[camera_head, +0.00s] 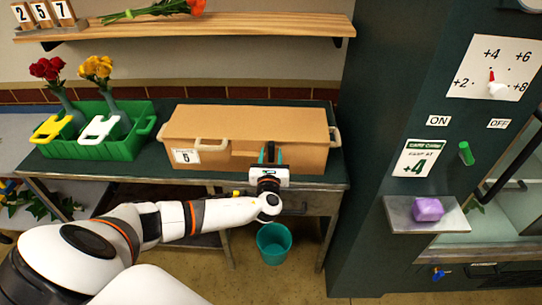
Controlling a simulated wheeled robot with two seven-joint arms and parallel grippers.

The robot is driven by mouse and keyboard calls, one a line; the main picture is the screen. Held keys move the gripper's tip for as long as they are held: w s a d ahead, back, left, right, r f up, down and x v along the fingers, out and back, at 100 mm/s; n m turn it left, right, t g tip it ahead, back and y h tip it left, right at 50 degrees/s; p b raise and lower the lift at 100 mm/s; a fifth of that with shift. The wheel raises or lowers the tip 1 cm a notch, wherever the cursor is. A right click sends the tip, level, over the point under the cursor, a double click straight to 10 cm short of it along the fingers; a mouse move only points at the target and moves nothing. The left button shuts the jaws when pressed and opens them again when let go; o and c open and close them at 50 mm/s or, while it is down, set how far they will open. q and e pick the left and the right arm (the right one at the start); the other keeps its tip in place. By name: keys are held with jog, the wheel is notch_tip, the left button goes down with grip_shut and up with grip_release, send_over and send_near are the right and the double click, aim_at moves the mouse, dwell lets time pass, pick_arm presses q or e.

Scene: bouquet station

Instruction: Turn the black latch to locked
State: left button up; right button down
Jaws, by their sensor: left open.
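I cannot make out a black latch for certain in the head view. A tan wooden box (245,122) with a "5" tag and pale handles stands on the dark green bench. My left gripper (270,154) is open at the front of the box, right of its middle, with its fingers pointing toward the box. It hides part of the box front, and I cannot tell whether it touches. My right gripper is out of view.
A green crate (100,152) holding vases of red and yellow flowers stands left of the box. A teal bucket (274,243) is below the bench. At right, a dark green cabinet (375,130) has a dial (496,88), a green knob (465,153) and a shelf with a purple block (428,209).

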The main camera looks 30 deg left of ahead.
pick_arm(q)
grip_shut()
jog(key=shift+f, duration=0.1)
jog(key=n+b, duration=0.2)
jog(key=n, duration=0.1)
jog(key=shift+f+b, duration=0.15)
jog(key=shift+b, duration=0.2)
jog(key=n+b, duration=0.4)
jog(key=n, duration=0.2)
jog(key=n+b, duration=0.4)
jog(key=n, duration=0.1)
jog(key=shift+n+b, duration=1.15)
jog(key=shift+n, duration=0.75)
jog(key=shift+r, duration=0.2)
